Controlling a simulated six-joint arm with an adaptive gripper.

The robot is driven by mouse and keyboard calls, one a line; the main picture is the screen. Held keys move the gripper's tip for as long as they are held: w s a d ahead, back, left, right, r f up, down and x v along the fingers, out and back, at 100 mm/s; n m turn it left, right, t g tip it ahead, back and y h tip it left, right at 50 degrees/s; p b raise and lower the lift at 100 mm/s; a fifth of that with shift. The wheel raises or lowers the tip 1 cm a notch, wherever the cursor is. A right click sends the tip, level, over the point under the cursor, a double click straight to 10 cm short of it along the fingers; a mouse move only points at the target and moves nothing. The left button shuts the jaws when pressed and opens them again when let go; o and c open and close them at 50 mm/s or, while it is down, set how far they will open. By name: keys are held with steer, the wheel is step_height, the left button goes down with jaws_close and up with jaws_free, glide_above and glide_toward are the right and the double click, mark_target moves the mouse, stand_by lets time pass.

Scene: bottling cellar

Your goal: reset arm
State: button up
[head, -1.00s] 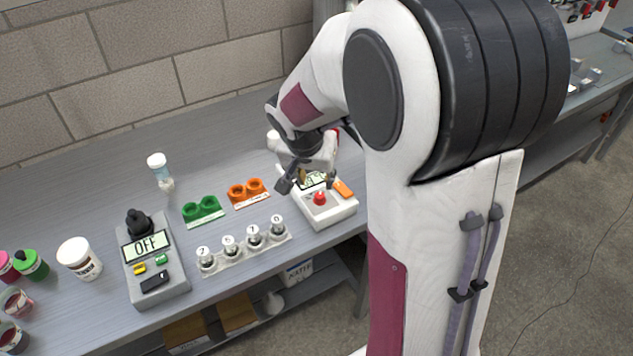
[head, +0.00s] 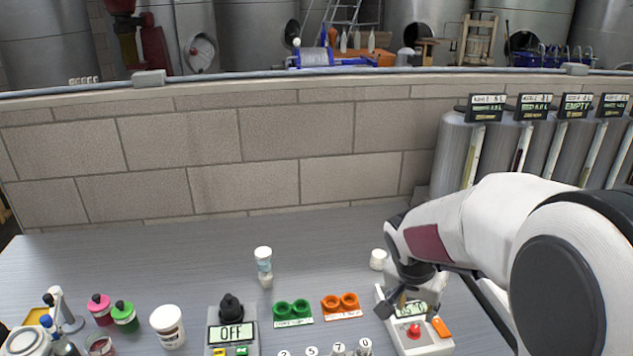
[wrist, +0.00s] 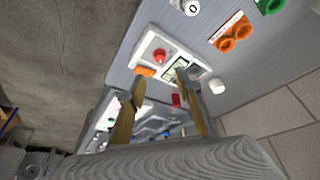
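My gripper (head: 412,296) hangs over the back part of a white box (head: 412,345) with a red button, a small green-lit display and an orange switch. In the wrist view my gripper's two fingers (wrist: 160,88) stand apart with nothing held between them. The red button (wrist: 159,56) and the display (wrist: 176,69) show beyond the fingertips. My gripper partly hides the box in the head view. I cannot tell whether it touches the box.
An orange two-hole holder (head: 341,304) and a green one (head: 292,311) stand left of the box. A grey device reading OFF (head: 231,334), a white jar (head: 167,325) and a small vial (head: 264,264) are farther left. A block wall (head: 250,160) closes the bench's back.

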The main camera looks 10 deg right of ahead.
steer(key=shift+n, duration=0.3)
steer(key=s+a+r+n+t+y, duration=0.1)
steer(key=s+a+r+n, duration=0.3)
steer(key=s, duration=0.6)
steer(key=s+a+r+n+t+y, duration=0.1)
steer(key=s+a+r+n, duration=0.3)
steer(key=s+a, duration=0.4)
steer(key=shift+s+r+y, duration=0.6)
steer(key=shift+s+r, duration=0.2)
steer(key=shift+s, duration=1)
